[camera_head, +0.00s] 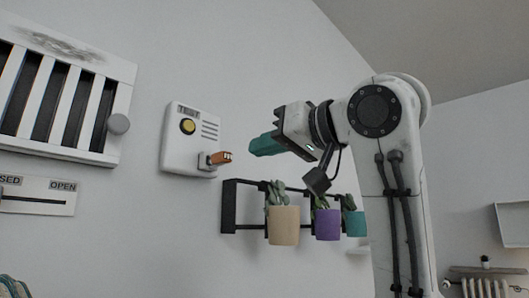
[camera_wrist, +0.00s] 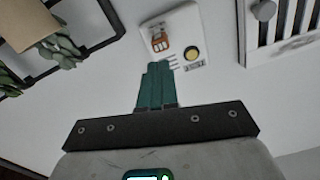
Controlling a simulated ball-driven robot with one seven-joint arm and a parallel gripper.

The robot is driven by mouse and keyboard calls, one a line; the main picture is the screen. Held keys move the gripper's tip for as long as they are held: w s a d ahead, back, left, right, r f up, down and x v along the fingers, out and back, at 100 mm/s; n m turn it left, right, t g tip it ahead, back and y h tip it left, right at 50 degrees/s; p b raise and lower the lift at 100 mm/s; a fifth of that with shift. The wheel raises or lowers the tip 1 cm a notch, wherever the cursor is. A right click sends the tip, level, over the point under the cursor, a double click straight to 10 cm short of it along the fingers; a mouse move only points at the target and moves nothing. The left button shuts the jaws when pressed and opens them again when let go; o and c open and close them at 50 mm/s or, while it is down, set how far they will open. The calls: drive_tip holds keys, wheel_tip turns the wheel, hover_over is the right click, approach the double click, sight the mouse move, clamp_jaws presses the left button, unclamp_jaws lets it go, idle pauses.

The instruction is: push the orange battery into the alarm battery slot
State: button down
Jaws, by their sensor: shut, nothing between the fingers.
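The alarm (camera_head: 191,139) is a white box on the wall with a TEST label, a yellow button and a slatted grille. The orange battery (camera_head: 222,157) sits at a grey slot (camera_head: 207,161) at the alarm's lower right and sticks out of it. In the wrist view the alarm (camera_wrist: 181,22) is upside down, with the orange battery (camera_wrist: 161,40) beyond the fingertips. My gripper (camera_head: 252,146) has teal fingers, shut and empty, to the right of the battery and apart from it. It also shows in the wrist view (camera_wrist: 158,68).
A black wall rack (camera_head: 229,207) with beige (camera_head: 284,226), purple (camera_head: 327,225) and teal (camera_head: 355,224) plant pots hangs below my gripper. A white slatted vent (camera_head: 125,72) with a round knob (camera_head: 118,124) is left of the alarm, above an OPEN-labelled slider panel (camera_head: 38,208).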

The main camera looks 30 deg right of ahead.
sight(228, 157)
drive_tip(key=shift+w+a+f+m+p, duration=0.15)
drive_tip(key=shift+w+a+m, duration=0.25)
drive_tip(key=shift+w+m, duration=0.6)
drive_tip(key=shift+w+a+r+m+p, duration=0.1)
drive_tip(key=shift+w+a+m, duration=0.25)
drive_tip(key=shift+w+m, duration=0.55)
drive_tip(key=shift+w+a+f+m+p, duration=0.15)
drive_tip(key=shift+w+a+m, duration=0.25)
drive_tip(key=shift+w+m, duration=0.6)
drive_tip(key=shift+w+a+r+p, duration=0.1)
drive_tip(key=shift+w+a+p, duration=0.1)
drive_tip(key=shift+w+p, duration=0.35)
drive_tip(key=shift+w, duration=0.15)
drive_tip(key=b+v, duration=0.4)
drive_tip(key=v, duration=0.9)
drive_tip(key=shift+s, duration=0.35)
